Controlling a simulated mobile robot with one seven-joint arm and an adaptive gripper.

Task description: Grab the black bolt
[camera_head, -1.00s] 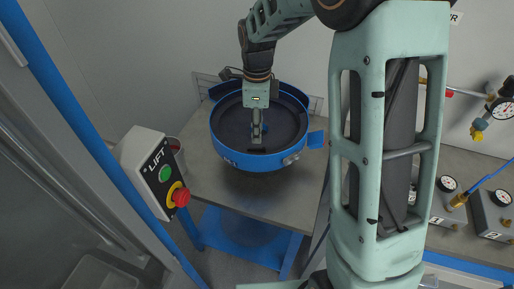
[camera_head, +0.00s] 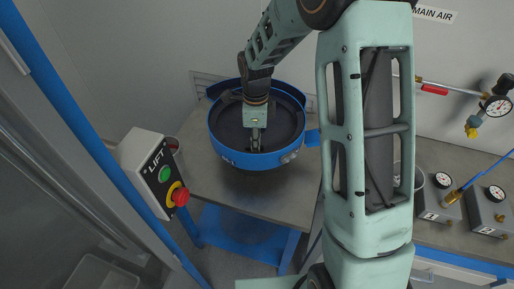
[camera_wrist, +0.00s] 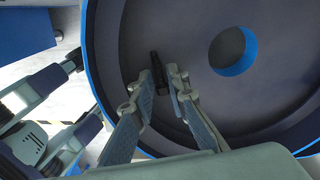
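The black bolt (camera_wrist: 155,63) is a small dark piece at the floor of the round blue-rimmed bowl (camera_wrist: 91,62), near the bowl's left wall in the wrist view. My gripper (camera_wrist: 160,76) reaches down into the bowl, one finger on each side of the bolt. The fingertips are close to the bolt; whether both touch it cannot be told. In the head view my gripper (camera_head: 255,148) is low inside the bowl (camera_head: 251,161), near its front wall. There the fingers and bowl wall mostly hide the bolt.
A LIFT button box (camera_head: 150,172) is at the left. Gauges and valves (camera_head: 488,208) are at the right.

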